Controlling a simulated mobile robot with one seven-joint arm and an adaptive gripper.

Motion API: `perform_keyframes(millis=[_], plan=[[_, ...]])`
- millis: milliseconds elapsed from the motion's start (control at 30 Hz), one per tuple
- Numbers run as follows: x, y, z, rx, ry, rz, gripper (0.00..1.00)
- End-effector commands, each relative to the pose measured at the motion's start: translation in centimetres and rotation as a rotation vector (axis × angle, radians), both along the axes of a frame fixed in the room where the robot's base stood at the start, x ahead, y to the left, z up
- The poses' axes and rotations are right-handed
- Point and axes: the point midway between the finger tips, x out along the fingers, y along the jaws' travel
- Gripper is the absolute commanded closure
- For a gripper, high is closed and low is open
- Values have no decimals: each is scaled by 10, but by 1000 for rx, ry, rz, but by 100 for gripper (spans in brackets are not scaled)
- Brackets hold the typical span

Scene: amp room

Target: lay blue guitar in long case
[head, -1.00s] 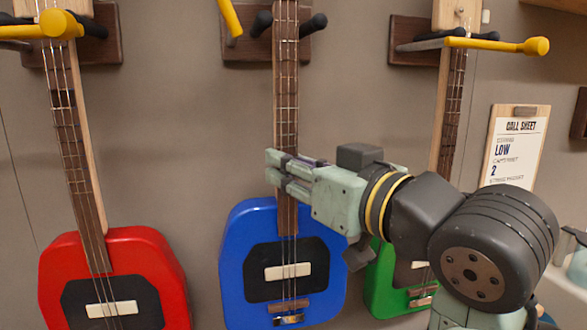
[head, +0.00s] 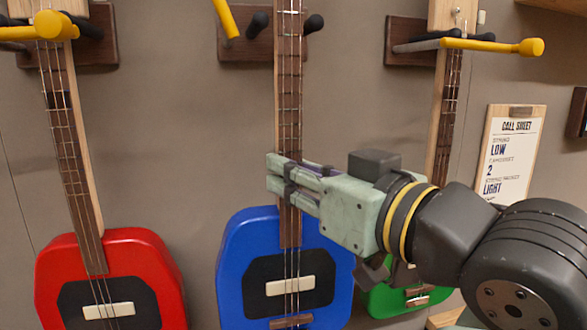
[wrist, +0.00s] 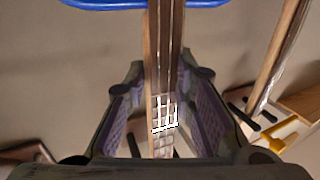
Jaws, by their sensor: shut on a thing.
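The blue guitar (head: 240,265) hangs upright in the middle of the head view, with a black panel and a white pickup on its body. My gripper (head: 279,178) is shut on its neck, just above the body. In the wrist view the neck (wrist: 165,60) runs between the two fingers (wrist: 165,110), and a blue edge of the body (wrist: 105,4) shows at the top. The guitar's head is above the head view. The long case is not in view.
A red guitar (head: 120,262) hangs at the left and a green guitar (head: 385,298) at the right, partly behind my arm. Yellow-tipped wall hooks (head: 500,46) and dark wooden mounts (head: 245,40) are near the necks. A call sheet (head: 510,150) hangs at the right.

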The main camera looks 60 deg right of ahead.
Motion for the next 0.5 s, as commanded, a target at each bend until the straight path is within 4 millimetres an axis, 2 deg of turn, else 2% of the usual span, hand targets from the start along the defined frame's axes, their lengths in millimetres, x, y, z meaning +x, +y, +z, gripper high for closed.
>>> perform_keyframes(millis=[500], plan=[[-27, 22, 3, -4, -7, -1, 100]])
